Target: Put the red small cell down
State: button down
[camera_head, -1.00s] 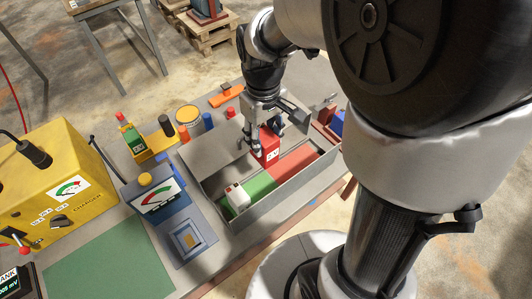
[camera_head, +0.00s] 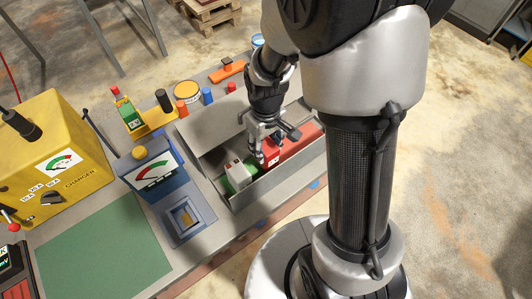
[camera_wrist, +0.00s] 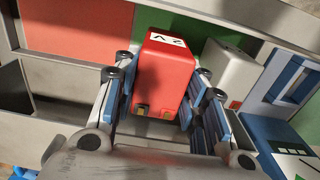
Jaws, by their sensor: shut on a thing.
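The red small cell (camera_head: 271,153) is a red block with a white label on one face. In the wrist view the cell (camera_wrist: 165,75) sits between the blue-lined fingers of my gripper (camera_wrist: 163,88), which is shut on it. In the head view my gripper (camera_head: 266,143) points down into a grey tray (camera_head: 278,186). The cell is over the tray, close to where its green area (camera_head: 239,177) meets its red area (camera_head: 302,141). I cannot tell whether its underside touches the tray floor.
A whitish cell (camera_head: 236,170) stands on the green area beside the red cell, with a small gap. A blue meter (camera_head: 150,172), a green mat (camera_head: 105,250) and a yellow charger (camera_head: 50,150) lie left. Small coloured parts stand behind the tray.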

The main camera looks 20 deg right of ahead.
jog(key=shift+f+b, duration=0.55)
jog(key=shift+f, duration=1.3)
jog(key=shift+f, duration=0.2)
jog(key=c, duration=1)
grip_release()
notch_tip(320, 180, up, 12)
jog(key=p, duration=0.4)
jog(key=shift+r, duration=0.25)
jog(key=s+r+m+t, duration=0.1)
jog(key=s+r, duration=0.4)
jog(key=s+r+m+t, duration=0.1)
jog(key=s+r+t, duration=0.1)
jog(key=s+r, duration=0.3)
jog(key=s+r+m+t, duration=0.1)
jog(key=s+r, duration=0.4)
jog(key=r, duration=0.1)
jog(key=shift+r+m+t, duration=0.15)
jog(key=shift+m+t, duration=0.15)
